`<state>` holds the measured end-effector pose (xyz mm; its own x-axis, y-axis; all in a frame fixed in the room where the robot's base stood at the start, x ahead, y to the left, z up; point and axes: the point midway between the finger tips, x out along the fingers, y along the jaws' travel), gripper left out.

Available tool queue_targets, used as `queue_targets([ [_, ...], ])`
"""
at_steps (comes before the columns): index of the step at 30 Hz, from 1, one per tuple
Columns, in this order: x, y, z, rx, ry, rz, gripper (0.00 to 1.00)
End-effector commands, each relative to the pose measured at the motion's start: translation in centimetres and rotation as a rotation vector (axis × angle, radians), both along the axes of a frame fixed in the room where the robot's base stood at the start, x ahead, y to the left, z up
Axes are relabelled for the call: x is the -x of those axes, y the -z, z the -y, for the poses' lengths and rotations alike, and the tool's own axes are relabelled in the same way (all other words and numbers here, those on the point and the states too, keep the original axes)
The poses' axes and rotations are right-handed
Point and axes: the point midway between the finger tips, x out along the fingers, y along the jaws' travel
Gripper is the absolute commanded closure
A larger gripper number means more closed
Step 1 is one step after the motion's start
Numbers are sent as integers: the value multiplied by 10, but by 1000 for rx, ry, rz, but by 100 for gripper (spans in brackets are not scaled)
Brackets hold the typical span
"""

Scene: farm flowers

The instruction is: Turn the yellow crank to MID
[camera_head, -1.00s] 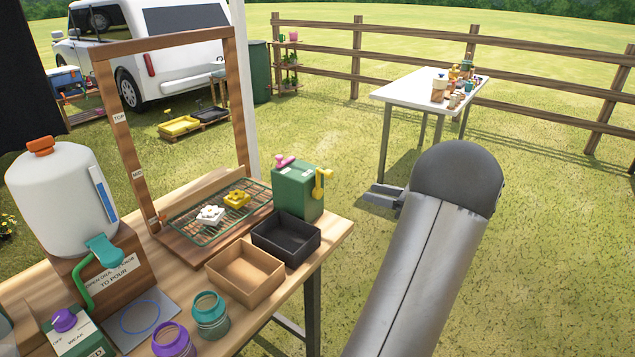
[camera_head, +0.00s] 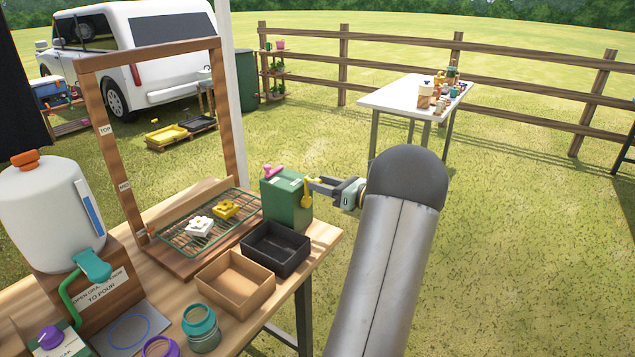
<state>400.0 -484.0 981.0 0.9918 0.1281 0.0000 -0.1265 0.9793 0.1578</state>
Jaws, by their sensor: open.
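The yellow crank (camera_head: 306,197) is on the right side of a green box (camera_head: 285,204) that has a pink knob (camera_head: 272,171) on top. My gripper (camera_head: 313,185) is open, with its fingers reaching left to the crank. The fingers partly cover the crank, and I cannot tell whether they touch it. A wooden frame (camera_head: 113,140) stands left of the box, with a MID label (camera_head: 124,186) and a TOP label (camera_head: 106,130) on its left post. A wire rack (camera_head: 180,236) with a white flower (camera_head: 199,227) and a yellow flower (camera_head: 226,209) lies low at the frame's foot.
A black tray (camera_head: 285,262) and a brown tray (camera_head: 222,287) sit in front of the green box. Jars (camera_head: 200,322) and a white dispenser (camera_head: 45,210) stand on the workbench's left part. Open grass lies right of the bench, with a white table (camera_head: 395,97) farther back.

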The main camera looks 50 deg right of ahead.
Motion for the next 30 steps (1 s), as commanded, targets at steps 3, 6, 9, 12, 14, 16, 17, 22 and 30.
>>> queue_targets([
  [3,-13,0,-2,-1,-3,0,57],
  [6,-17,0,-3,-1,-1,-1,57],
  [9,-19,0,-3,-1,-1,0,57],
  [12,-19,0,-3,-1,-1,0,57],
  [14,-19,0,-3,-1,-1,0,57],
  [16,-19,0,-3,-1,-1,0,69],
  [17,-19,0,-3,-1,-1,0,77],
  [22,-19,0,-3,-1,-1,0,100],
  [30,-29,-2,-9,-34,-22,-3,100],
])
